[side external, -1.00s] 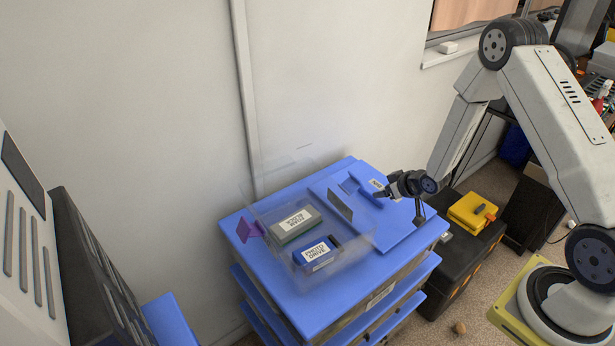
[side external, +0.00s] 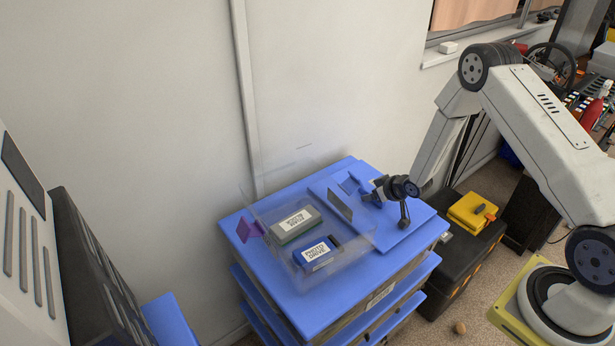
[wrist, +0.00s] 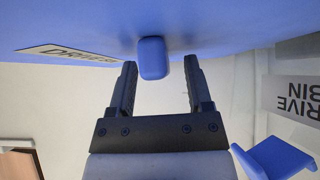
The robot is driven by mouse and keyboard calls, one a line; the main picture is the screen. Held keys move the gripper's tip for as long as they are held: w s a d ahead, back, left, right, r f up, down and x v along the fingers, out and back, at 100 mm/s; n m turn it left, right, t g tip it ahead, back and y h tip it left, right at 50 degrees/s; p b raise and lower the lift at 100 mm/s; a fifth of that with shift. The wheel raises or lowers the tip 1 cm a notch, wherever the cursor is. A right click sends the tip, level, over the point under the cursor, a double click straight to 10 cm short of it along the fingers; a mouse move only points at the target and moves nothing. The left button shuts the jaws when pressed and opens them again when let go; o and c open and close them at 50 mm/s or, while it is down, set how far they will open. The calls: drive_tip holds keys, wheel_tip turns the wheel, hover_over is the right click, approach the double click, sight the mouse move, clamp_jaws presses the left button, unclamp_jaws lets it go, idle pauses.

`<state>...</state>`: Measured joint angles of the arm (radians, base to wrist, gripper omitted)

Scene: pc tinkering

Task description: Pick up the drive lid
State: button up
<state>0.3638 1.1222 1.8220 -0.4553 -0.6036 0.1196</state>
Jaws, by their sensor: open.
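The drive lid looks to be the flat blue plate (side external: 398,236) lying on the blue top of the drawer unit, right of the clear bin. In the wrist view the lid (wrist: 225,25) fills the top, with a label partly reading "DRIVE". Its blue handle (wrist: 153,60) stands out between the two dark fingers. My gripper (side external: 369,198) is low over the lid in the side view and hides the handle there. In the wrist view my gripper (wrist: 159,68) is open, with gaps showing on both sides of the handle.
A clear bin (side external: 358,248) holds a drive labelled "PHOTO DRIVE" (side external: 317,253) and another labelled block (side external: 296,224). A grey upright plate (side external: 341,205) stands close left of my gripper; a small blue piece (side external: 349,186) is behind it. The wall is behind.

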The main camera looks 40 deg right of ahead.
idle(0.4)
clamp_jaws()
idle(1.4)
